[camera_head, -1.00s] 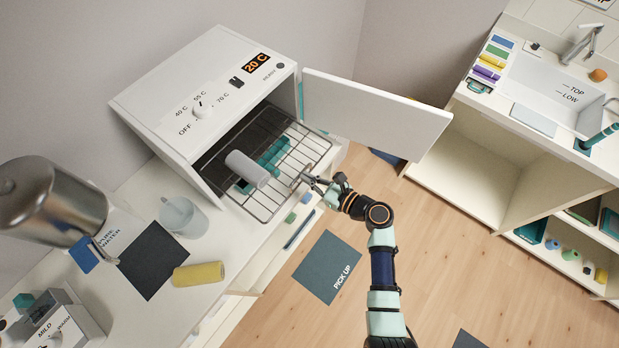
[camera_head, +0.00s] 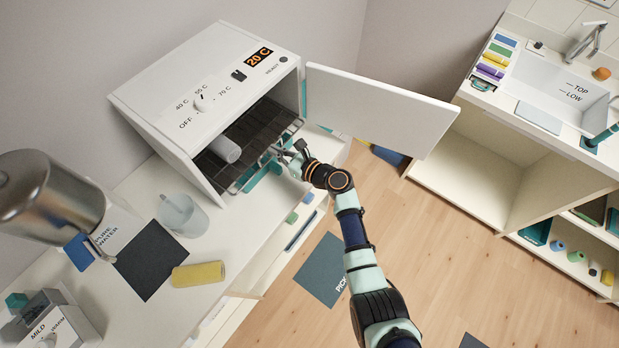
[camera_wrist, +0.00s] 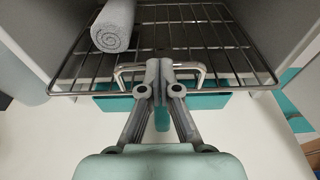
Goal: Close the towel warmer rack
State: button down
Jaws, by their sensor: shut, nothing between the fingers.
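The towel warmer (camera_head: 205,85) is a white box with its door (camera_head: 380,110) swung open to the right. Its wire rack (camera_wrist: 190,38) is mostly inside the cavity, with its front edge near the opening. A rolled grey towel (camera_head: 225,149) lies on the rack, at the upper left in the wrist view (camera_wrist: 114,24). My gripper (camera_wrist: 160,68) is shut with nothing between its fingers. Its fingertips are at the rack's front handle (camera_wrist: 128,69), around its middle; I cannot tell whether they touch it. In the head view my gripper (camera_head: 290,153) is at the warmer's mouth.
Teal pieces (camera_wrist: 207,101) show beneath the rack. The open door stands to the right of my arm. A sink (camera_head: 560,90) is farther right.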

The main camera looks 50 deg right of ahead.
jog(key=w+b, duration=0.2)
jog(key=w, duration=0.4)
jog(key=shift+w+f, duration=0.1)
jog(key=shift+w, duration=0.1)
jog(key=shift+b, duration=0.3)
jog(key=shift+a+f, duration=0.1)
